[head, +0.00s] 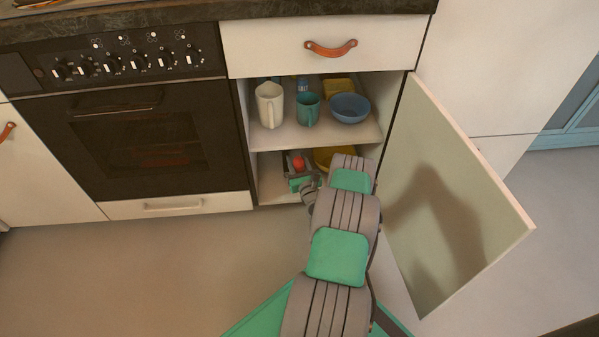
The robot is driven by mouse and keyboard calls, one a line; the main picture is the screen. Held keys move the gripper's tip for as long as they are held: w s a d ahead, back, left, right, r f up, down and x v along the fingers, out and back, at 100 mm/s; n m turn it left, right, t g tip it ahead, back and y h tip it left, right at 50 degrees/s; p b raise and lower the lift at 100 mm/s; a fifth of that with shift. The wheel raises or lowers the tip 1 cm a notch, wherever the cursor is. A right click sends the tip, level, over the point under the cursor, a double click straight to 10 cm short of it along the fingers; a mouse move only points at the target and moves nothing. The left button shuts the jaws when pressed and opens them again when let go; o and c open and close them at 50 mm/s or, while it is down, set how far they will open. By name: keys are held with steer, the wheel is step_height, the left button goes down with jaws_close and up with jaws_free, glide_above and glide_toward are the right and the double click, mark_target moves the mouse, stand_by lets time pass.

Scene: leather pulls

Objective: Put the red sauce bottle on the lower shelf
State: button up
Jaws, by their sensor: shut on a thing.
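The red sauce bottle (298,163) shows as a small red shape at my gripper (300,171), inside the cabinet's lower compartment. My gripper is shut on it. My arm reaches in from the front right. The lower shelf (269,176) is a pale board, seen mostly to the left of my gripper. The lower part of the bottle is hidden by my gripper, so I cannot tell whether it touches the shelf.
A white pitcher (269,104), a teal mug (308,110) and a blue bowl (350,108) stand on the upper shelf (330,137). A yellow item (323,158) sits behind my arm on the lower level. The open door (450,190) stands close on the right.

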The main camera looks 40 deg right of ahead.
steer(key=w+d+f+b, duration=0.2)
steer(key=d+f+b, duration=0.1)
steer(key=f, duration=0.6)
steer(key=shift+w+d+b, duration=0.35)
steer(key=shift+w+b, duration=0.05)
steer(key=shift+b, duration=0.15)
steer(key=o, duration=0.7)
